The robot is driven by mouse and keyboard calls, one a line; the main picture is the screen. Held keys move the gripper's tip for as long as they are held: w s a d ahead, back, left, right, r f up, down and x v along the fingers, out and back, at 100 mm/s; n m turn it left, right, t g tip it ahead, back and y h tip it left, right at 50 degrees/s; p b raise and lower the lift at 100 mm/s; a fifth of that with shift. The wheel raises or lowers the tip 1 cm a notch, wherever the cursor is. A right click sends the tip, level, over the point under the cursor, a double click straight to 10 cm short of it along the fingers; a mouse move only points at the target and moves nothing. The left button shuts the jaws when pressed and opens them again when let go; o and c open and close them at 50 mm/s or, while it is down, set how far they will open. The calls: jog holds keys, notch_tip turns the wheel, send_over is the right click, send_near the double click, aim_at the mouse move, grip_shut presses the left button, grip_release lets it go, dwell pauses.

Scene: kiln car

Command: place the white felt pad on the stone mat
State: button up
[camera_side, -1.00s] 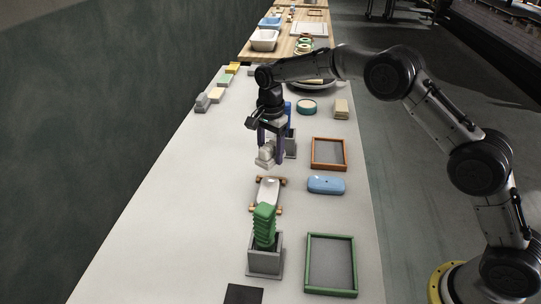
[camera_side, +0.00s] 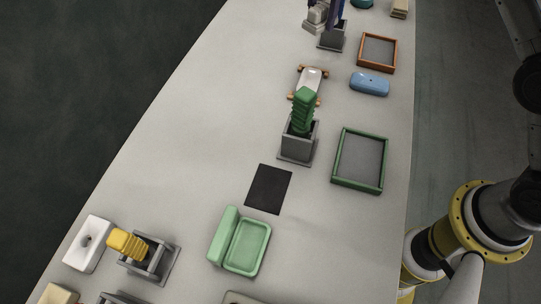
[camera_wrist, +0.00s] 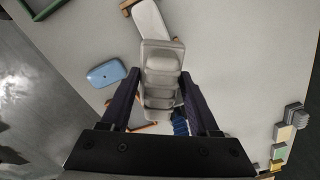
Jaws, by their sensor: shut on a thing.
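My gripper (camera_wrist: 163,105) is shut on a pale, ribbed block, the white felt pad (camera_wrist: 160,70), held between the two dark fingers in the wrist view. In the side view the white felt pad (camera_side: 316,16) shows at the top edge beside a grey holder (camera_side: 331,41). Only a bit of a finger shows there, and the rest of my gripper is cut off. A flat dark square, the likely stone mat (camera_side: 268,189), lies bare in the middle of the table, well nearer the camera than the pad.
A green ribbed stack (camera_side: 303,112) stands in a grey holder, between pad and mat. A white board on wooden feet (camera_side: 310,80) lies beyond it. A green-framed tray (camera_side: 360,184) and blue case (camera_side: 370,83) are right. A green dish (camera_side: 246,246) and yellow stack (camera_side: 127,243) are nearer.

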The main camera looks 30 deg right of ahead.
notch_tip(320, 180, up, 8)
jog(key=shift+r, duration=0.1)
jog(key=s+a+r+n, duration=0.2)
jog(key=s+a, duration=1)
jog(key=a, duration=0.1)
jog(key=s+a+f+n, duration=0.1)
jog(key=s+a+n, duration=0.1)
jog(key=s, duration=0.9)
jog(key=s+a+f+n, duration=0.1)
jog(key=s+a+n, duration=0.1)
jog(key=s, duration=1)
send_over(269, 188)
jog(key=f, duration=2)
jog(key=shift+s+d+f, duration=0.15)
jog(key=shift+s+d, duration=0.15)
jog(key=shift+w+a+f, duration=0.3)
jog(key=shift+a+f, duration=0.05)
jog(key=shift+f, duration=1.75)
jog(key=shift+f, duration=0.1)
